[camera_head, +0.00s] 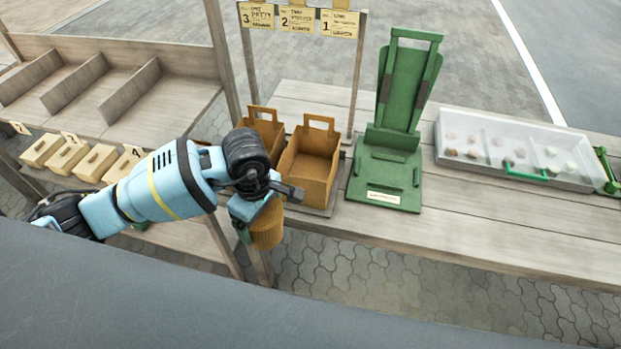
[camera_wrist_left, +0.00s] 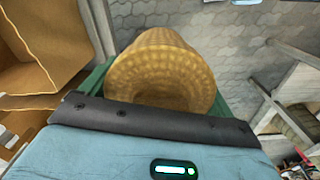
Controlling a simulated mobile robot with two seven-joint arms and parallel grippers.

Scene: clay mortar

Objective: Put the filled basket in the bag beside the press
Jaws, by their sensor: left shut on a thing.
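My left gripper (camera_head: 262,208) is shut on a woven tan basket (camera_head: 267,232), which hangs below it off the front edge of the table. In the left wrist view the basket (camera_wrist_left: 165,70) sits between green fingers, and its contents cannot be made out. An open brown paper bag (camera_head: 308,168) with handles stands just left of the green press (camera_head: 400,110). A second brown bag (camera_head: 262,125) stands behind and left of it, partly hidden by my arm. The held basket is left of and in front of the nearer bag, apart from it. My right gripper is not in view.
A clear-lidded case (camera_head: 515,150) with small round items lies right of the press. Numbered signs (camera_head: 298,20) hang behind the bags. An empty divided wooden shelf (camera_head: 110,85) with several tan boxes (camera_head: 70,158) is at left. The table's front right (camera_head: 480,235) is clear.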

